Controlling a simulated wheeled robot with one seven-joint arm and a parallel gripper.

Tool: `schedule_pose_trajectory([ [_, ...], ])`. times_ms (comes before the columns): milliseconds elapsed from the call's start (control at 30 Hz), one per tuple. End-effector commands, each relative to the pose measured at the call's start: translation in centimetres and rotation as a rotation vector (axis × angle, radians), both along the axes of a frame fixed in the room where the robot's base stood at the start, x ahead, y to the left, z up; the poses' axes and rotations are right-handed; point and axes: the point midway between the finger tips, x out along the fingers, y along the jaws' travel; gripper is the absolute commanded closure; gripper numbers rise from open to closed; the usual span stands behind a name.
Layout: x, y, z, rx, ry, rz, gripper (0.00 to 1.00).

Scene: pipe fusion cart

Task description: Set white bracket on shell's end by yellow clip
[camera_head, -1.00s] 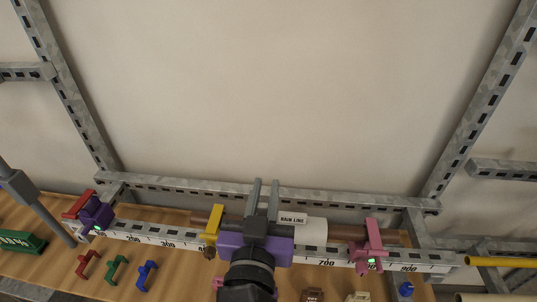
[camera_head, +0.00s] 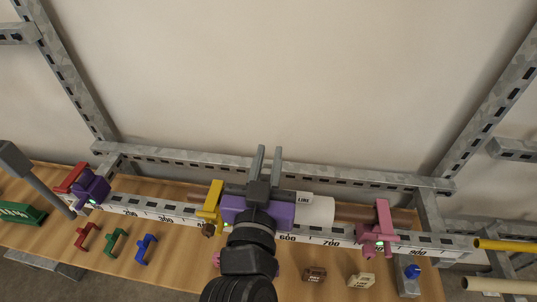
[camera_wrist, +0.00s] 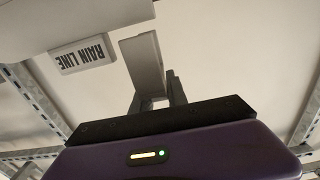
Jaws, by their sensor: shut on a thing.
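The white shell (camera_head: 316,210) lies along the brown pipe, with a RAIN LINE label (camera_head: 304,198) on it; the label also shows upside down in the wrist view (camera_wrist: 83,55). The yellow clip (camera_head: 209,204) stands on the pipe left of my gripper. My gripper (camera_head: 265,166) is over the pipe between the yellow clip and the shell, its fingers pointing away towards the wall. In the wrist view it is shut on a pale flat piece, apparently the white bracket (camera_wrist: 143,62), beside the labelled shell. In the head view my gripper hides the bracket; contact with the shell cannot be told.
A pink clamp (camera_head: 380,228) holds the pipe's right side; a purple clamp (camera_head: 91,187) stands far left. Red (camera_head: 87,235), green (camera_head: 116,241) and blue (camera_head: 146,248) clips lie in front of the marked rail (camera_head: 172,213). Brown (camera_head: 314,275) and cream (camera_head: 361,280) blocks lie front right.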

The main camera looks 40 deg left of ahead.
Motion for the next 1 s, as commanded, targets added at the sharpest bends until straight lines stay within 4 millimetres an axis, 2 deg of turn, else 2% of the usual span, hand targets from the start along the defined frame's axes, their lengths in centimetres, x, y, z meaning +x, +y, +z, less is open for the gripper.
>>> schedule_pose_trajectory([
  [200, 0.0, 0.0, -1.7, 0.001, -0.001, 0.0, 1.0],
  [600, 0.0, 0.0, -3.9, 0.0, 0.0, 0.0, 1.0],
  [1000, 0.0, 0.0, -4.1, 0.0, 0.0, 0.0, 1.0],
])
